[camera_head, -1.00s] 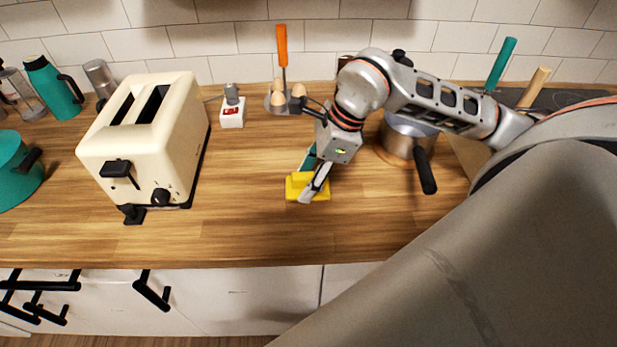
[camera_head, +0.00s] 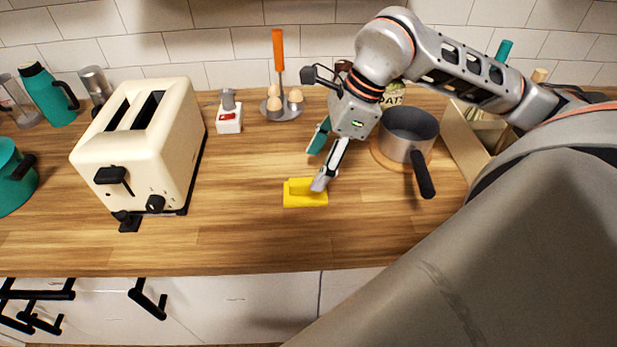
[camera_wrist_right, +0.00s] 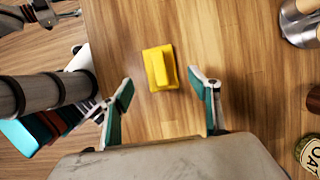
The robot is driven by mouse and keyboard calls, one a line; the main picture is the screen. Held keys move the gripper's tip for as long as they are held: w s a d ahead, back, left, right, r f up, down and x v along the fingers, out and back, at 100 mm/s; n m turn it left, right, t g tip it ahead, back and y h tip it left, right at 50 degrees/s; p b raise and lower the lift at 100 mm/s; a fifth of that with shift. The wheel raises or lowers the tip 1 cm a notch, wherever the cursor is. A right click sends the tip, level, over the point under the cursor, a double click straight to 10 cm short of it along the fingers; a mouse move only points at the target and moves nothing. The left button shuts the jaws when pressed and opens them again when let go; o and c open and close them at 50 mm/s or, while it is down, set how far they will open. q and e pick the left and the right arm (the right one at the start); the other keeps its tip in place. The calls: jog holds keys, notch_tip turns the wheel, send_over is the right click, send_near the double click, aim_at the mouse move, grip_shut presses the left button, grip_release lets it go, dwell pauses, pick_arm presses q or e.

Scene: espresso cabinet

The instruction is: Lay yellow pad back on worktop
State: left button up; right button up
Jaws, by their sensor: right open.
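The yellow pad (camera_head: 300,196) lies flat on the wooden worktop (camera_head: 240,225), near the middle of the head view. It has a raised ridge on a flat base. It also shows in the right wrist view (camera_wrist_right: 160,68), beyond and between the fingertips. My right gripper (camera_head: 320,164) is open and empty, above and just behind the pad; in the head view one finger overlaps the pad's right edge. Both fingers show apart in the right wrist view (camera_wrist_right: 162,85), with nothing between them.
A cream toaster (camera_head: 140,145) stands to the left. A grey pot (camera_head: 408,135) with a black handle stands right of the gripper. An egg holder (camera_head: 282,105) and a small white-and-red device (camera_head: 229,117) stand behind. The worktop in front of the pad is clear.

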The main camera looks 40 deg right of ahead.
jog(key=v, duration=0.5)
jog(key=shift+s, duration=0.1)
dwell(0.5)
